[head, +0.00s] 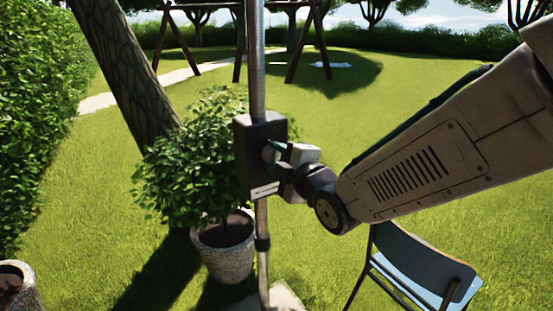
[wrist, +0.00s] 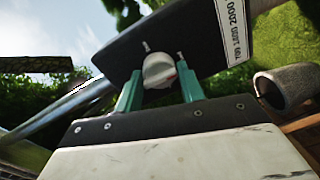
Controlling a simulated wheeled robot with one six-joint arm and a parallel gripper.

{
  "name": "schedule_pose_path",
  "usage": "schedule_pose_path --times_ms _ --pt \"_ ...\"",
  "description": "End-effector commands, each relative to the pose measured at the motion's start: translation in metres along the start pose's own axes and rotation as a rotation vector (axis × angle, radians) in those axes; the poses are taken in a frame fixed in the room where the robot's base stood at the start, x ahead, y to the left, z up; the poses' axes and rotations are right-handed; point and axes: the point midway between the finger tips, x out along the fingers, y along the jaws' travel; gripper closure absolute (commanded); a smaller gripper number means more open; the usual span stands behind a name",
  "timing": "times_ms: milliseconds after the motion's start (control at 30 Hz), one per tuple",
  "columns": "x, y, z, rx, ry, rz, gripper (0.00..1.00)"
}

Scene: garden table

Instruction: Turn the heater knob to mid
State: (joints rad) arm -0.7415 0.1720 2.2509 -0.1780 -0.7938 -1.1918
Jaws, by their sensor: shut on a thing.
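The heater control is a dark box (head: 255,158) fixed on an upright metal pole, with a pale label on its lower edge. The round pale knob (wrist: 159,71) sits on that face. My gripper (wrist: 159,90) has its two green fingers on either side of the knob, shut on it. In the head view my gripper (head: 274,150) meets the box from the right and mostly hides the knob. The knob's exact setting cannot be read.
The metal pole (head: 258,60) runs up from a pale base (head: 283,297) on the grass. A potted bush (head: 224,248) stands close behind it at left. A folding chair (head: 425,265) stands below my arm at right. Open lawn lies beyond.

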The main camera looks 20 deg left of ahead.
Motion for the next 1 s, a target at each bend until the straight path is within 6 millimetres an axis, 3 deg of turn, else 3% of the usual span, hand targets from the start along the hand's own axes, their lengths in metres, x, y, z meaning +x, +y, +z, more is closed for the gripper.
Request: schedule_pose_path --times_ms 500,533,600,867,1000 --pt "0.000 0.003 0.000 -0.021 -0.001 0.008 0.84" --pt "0.001 0.003 0.000 -0.021 -0.001 0.008 0.59" --pt "0.000 0.003 0.000 -0.021 -0.001 0.007 0.42" --pt "0.000 0.001 -0.001 -0.021 -0.001 0.003 0.42" --pt "-0.010 0.002 0.000 -0.021 -0.001 0.003 0.42"
